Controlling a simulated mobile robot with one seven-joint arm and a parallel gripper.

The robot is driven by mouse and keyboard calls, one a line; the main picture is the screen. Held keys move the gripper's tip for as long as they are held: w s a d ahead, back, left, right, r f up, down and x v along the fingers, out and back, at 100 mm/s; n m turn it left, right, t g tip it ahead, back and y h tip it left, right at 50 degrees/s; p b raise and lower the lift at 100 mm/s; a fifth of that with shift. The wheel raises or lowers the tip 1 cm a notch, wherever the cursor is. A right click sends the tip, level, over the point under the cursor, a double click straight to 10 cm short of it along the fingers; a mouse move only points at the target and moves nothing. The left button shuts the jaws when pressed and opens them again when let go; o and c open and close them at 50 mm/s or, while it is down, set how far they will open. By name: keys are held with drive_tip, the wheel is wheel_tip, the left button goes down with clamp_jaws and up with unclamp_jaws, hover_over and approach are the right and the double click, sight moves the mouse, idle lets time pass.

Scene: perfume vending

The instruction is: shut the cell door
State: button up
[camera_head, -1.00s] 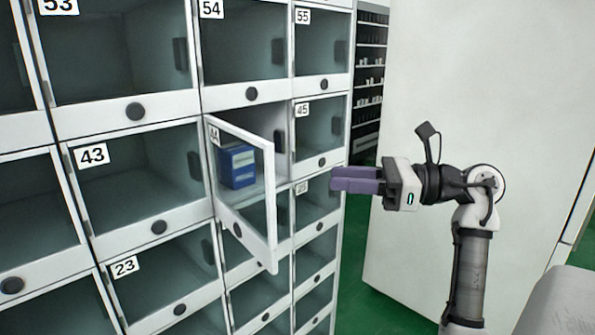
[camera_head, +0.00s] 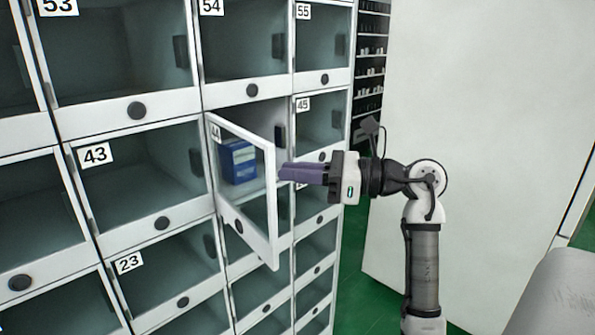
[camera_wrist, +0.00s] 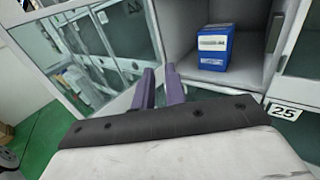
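The cell door (camera_head: 240,190), a white-framed clear panel labelled 44, stands open, hinged on its left and swung out toward me. A blue box (camera_head: 238,161) sits inside the cell and shows through the panel. My gripper (camera_head: 283,172) is level with the door, its purple fingers close together and empty. The fingertips are just right of the door's free edge; I cannot tell whether they touch it. In the wrist view, the door (camera_wrist: 90,50) is left of the fingers (camera_wrist: 160,80), and the open cell with the blue box (camera_wrist: 214,47) is ahead to the right.
Closed cells surround the open one, including cell 43 (camera_head: 140,175) on the left and cell 45 (camera_head: 320,122) on the right. A large white panel (camera_head: 480,110) stands to the right. Green floor (camera_head: 365,305) shows between it and the cells.

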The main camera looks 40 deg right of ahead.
clamp_jaws()
idle(1.0)
drive_tip(key=shift+o, duration=2.3)
unclamp_jaws()
drive_tip(key=b+v, duration=0.2)
drive_tip(key=v, duration=1.1)
drive_tip(key=shift+s+d+b, duration=0.25)
drive_tip(key=shift+s+b, duration=0.05)
drive_tip(key=shift+c, duration=0.4)
